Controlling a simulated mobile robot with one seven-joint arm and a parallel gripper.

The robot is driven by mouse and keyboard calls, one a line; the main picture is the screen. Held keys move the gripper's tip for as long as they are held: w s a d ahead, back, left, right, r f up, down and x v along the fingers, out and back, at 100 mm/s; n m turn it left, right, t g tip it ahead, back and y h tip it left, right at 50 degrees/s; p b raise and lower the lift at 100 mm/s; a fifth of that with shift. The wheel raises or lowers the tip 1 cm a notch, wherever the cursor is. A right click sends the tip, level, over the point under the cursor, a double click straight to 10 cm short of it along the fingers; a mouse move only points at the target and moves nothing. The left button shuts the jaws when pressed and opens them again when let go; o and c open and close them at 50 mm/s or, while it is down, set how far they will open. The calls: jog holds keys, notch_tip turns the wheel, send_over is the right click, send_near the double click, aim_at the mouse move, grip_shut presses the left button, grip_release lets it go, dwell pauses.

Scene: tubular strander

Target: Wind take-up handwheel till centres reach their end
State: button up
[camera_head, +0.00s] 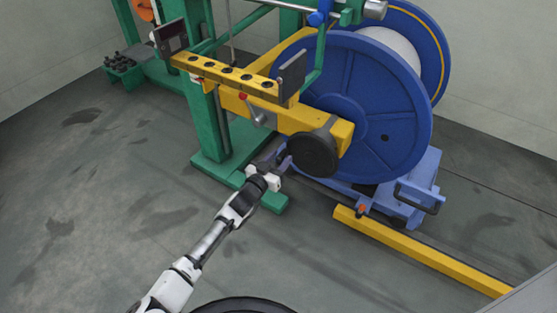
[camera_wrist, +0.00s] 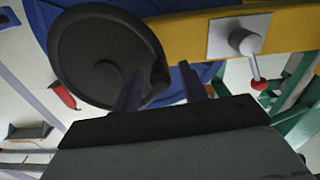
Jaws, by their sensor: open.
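The take-up handwheel is a dark round disc (camera_head: 314,153) on the end of the yellow beam (camera_head: 290,118), in front of the big blue reel (camera_head: 375,100). In the wrist view the handwheel (camera_wrist: 100,55) fills the upper left, with a hub at its centre and a small knob-like part at its right rim. My gripper (camera_head: 280,158) is at the left edge of the handwheel in the head view. In the wrist view its two fingers (camera_wrist: 162,88) are open, with the left finger overlapping the wheel's lower right rim. Contact cannot be told. The centres are not clearly visible.
A lever with a red knob (camera_wrist: 262,84) sits on the yellow beam near my gripper; it also shows in the head view (camera_head: 243,96). A green frame (camera_head: 212,130) stands at left. A yellow floor rail (camera_head: 425,250) runs at lower right. The floor at left is clear.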

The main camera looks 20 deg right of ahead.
jog(key=shift+c, duration=0.3)
grip_shut()
